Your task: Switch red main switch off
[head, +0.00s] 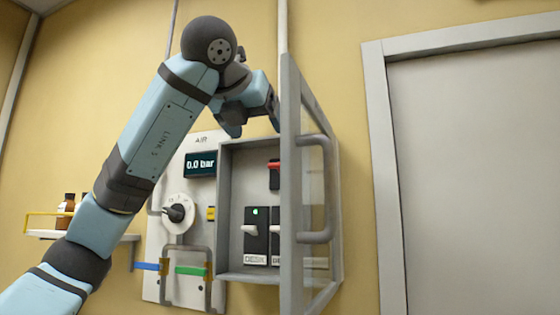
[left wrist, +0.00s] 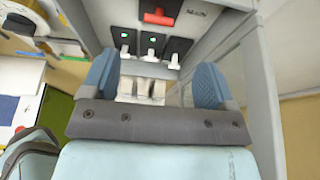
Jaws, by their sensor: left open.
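The red main switch (head: 273,166) is high inside an open grey wall cabinet (head: 232,265), partly hidden by the door's edge. My left gripper (head: 252,124) is open and empty in front of the cabinet's upper part, apart from the red switch. In the left wrist view its blue fingertips (left wrist: 155,80) are spread below the red switch. My right gripper is not in view.
The cabinet's glazed door (head: 290,190) stands open, with a grey handle (head: 328,190) on it. A shelf with bottles is farther left.

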